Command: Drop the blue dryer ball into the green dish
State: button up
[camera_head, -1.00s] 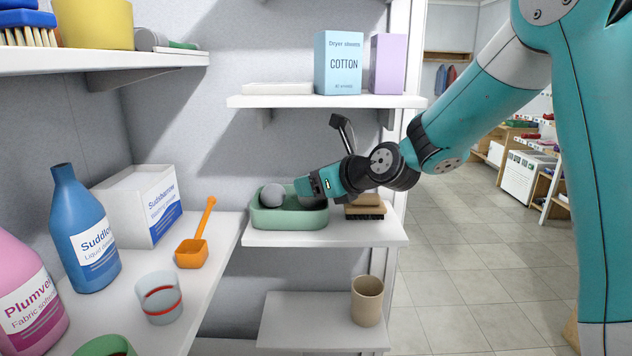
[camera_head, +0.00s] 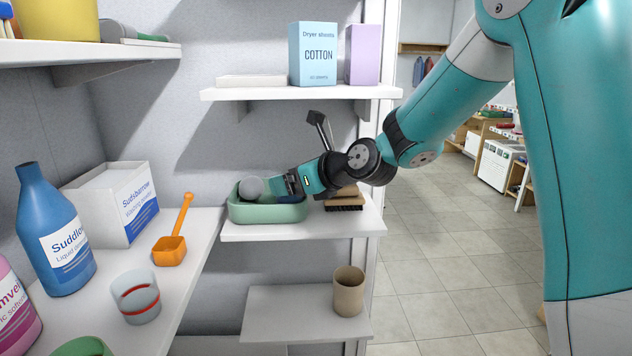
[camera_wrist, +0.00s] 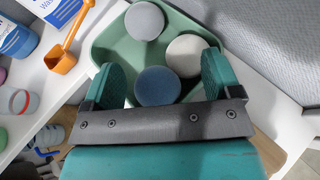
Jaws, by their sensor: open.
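The blue dryer ball (camera_wrist: 157,87) lies in a green tray-like dish (camera_wrist: 112,47), beside a grey ball (camera_wrist: 145,20) and an off-white ball (camera_wrist: 186,55). My gripper (camera_wrist: 165,72) is open, with its teal fingers on either side of the blue ball and a gap visible at each side. In the head view the tray (camera_head: 268,213) stands on the middle shelf, with the grey ball (camera_head: 251,188) at its left; my gripper (camera_head: 278,186) reaches over it from the right and largely hides the blue ball. A second green rimmed dish (camera_head: 82,347) is cut off at bottom left.
A brush (camera_head: 345,200) sits right of the tray. The left shelf holds an orange scoop (camera_head: 170,250), a clear cup (camera_head: 135,297), a blue bottle (camera_head: 55,230) and a white box (camera_head: 115,205). A beige cup (camera_head: 349,291) stands on the lower shelf. A shelf with boxes overhangs the tray.

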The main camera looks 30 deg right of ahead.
jog(key=s+d+r+b, duration=0.1)
jog(key=s+d, duration=0.3)
jog(key=s, duration=0.3)
jog(key=s+d+r+b, duration=0.15)
jog(key=s+d, duration=0.25)
jog(key=s, duration=0.4)
jog(key=s+a+f+n+g+y, duration=0.15)
jog(key=s+a+n+g, duration=0.25)
jog(key=a+n, duration=0.4)
jog(key=s+a+f+n+g, duration=0.3)
jog(key=a+n, duration=0.2)
jog(key=n, duration=0.6)
jog(key=s+a+f+n+g+h, duration=0.1)
jog(key=s+n+g, duration=0.1)
jog(key=s+n, duration=0.3)
jog(key=s+a+f+n+g+h, duration=0.1)
jog(key=s+n, duration=0.5)
jog(key=n, duration=0.7)
jog(key=shift+s+a+f+n+g+h, duration=0.2)
jog(key=shift+a+n+g+h, duration=0.2)
jog(key=shift+a+g+h, duration=0.5)
jog(key=shift+d+y, duration=0.1)
jog(key=shift+y, duration=0.15)
